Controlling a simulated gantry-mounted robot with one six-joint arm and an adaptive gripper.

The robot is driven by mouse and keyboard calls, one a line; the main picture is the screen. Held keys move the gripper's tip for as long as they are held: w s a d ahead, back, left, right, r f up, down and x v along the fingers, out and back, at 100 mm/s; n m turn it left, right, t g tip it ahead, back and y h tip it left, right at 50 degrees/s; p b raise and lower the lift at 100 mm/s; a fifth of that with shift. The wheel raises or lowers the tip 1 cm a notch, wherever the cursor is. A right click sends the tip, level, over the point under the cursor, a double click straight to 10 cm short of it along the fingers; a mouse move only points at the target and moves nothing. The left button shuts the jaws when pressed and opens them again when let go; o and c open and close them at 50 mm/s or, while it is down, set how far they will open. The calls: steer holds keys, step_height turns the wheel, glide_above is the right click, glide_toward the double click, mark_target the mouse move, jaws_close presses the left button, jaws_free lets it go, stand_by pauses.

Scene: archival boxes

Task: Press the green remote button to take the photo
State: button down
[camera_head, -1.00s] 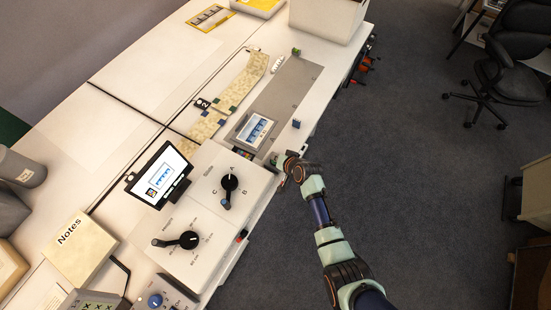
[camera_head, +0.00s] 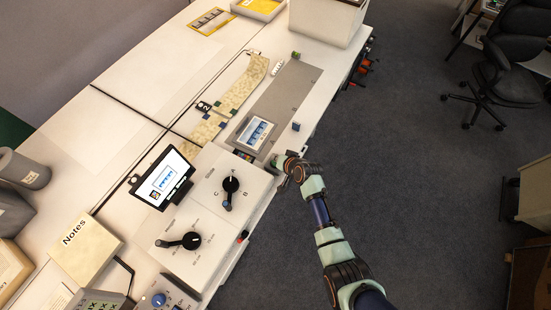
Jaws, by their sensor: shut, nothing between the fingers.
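My gripper (camera_head: 281,164) is shut at the right edge of the bench, beside the near end of the grey plate. Its fingertips are small and partly hidden by the gripper body. I cannot make out a green remote button for certain; it may be hidden behind my gripper. A small green block (camera_head: 295,55) stands at the far end of the grey plate (camera_head: 288,88).
A white control panel (camera_head: 205,225) with two black dials lies left of my gripper. A tilted monitor (camera_head: 163,182), a Notes box (camera_head: 85,250) and a map strip (camera_head: 238,92) are further left. A pale box (camera_head: 328,18) stands at the far end.

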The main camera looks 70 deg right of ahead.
steer(key=shift+r+p, duration=1.9)
steer(key=shift+r, duration=0.4)
steer(key=w+a+r+n+t+y, duration=0.1)
steer(key=w+a+r+n, duration=0.3)
steer(key=w+a+r, duration=0.4)
steer(key=w+a+r+n+t+y, duration=0.1)
steer(key=w+a+r+n, duration=0.35)
steer(key=a+r, duration=0.55)
steer(key=w+a+r+n+t+y, duration=0.1)
steer(key=a+r+n, duration=0.1)
steer(key=a+r, duration=0.3)
steer(key=a+r+n, duration=0.2)
steer(key=a+r, duration=0.1)
steer(key=a, duration=0.4)
steer(key=s+a+r+n+t+y, duration=0.25)
steer(key=s+a+r, duration=0.35)
steer(key=a+r, duration=0.45)
step_height(320, 180, up, 17)
steer(key=p, duration=1.8)
steer(key=shift+w+a+n, duration=0.15)
steer(key=shift+a+n, duration=0.15)
steer(key=shift+a, duration=0.15)
